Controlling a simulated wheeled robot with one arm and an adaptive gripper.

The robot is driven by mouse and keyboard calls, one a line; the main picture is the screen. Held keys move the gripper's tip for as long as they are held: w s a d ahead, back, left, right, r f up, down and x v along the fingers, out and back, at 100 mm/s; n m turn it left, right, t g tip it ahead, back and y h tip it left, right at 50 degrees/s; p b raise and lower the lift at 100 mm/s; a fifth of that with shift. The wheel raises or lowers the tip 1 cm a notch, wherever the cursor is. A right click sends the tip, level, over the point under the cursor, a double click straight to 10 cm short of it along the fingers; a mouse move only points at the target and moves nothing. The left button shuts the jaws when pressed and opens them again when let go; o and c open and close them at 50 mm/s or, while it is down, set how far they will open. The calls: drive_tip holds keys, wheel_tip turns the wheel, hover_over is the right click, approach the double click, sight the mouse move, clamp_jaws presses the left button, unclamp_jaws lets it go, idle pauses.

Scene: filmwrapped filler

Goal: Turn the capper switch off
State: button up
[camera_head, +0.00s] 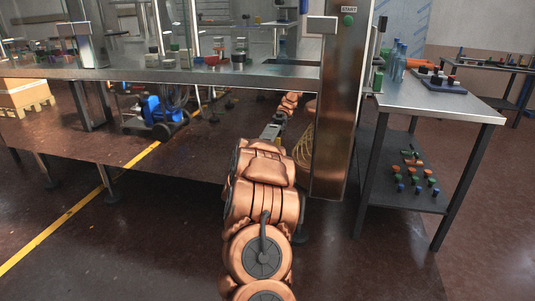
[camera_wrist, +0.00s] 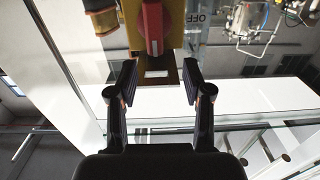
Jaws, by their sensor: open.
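The capper switch shows in the wrist view as a red knob (camera_wrist: 153,27) on a yellow housing (camera_wrist: 177,22), at the top middle. The letters OFF (camera_wrist: 199,18) appear upside down just right of it. My gripper (camera_wrist: 160,78) is open and empty, its two dark fingertips apart. The knob lies beyond the fingertips, roughly in line with the gap between them, and I see no contact. In the head view my copper-coloured arm reaches away under the counter, and its gripper and the switch cannot be made out there.
A steel counter (camera_head: 215,78) with jars crosses the head view. A steel post (camera_head: 330,130) with a green START button (camera_head: 348,20) stands right of my arm. A side table (camera_head: 430,100) with bottles and a lower shelf is at right. A blue machine (camera_head: 158,112) sits below the counter.

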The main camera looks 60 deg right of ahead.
drive_tip(key=shift+s+b+x, duration=0.15)
drive_tip(key=shift+b+x, duration=0.05)
drive_tip(key=shift+x, duration=1.8)
drive_tip(key=shift+s+b+x, duration=0.15)
drive_tip(key=shift+b+x, duration=0.05)
drive_tip(key=shift+x, duration=1.8)
drive_tip(key=shift+d+f, duration=0.1)
drive_tip(key=shift+f, duration=0.05)
clamp_jaws()
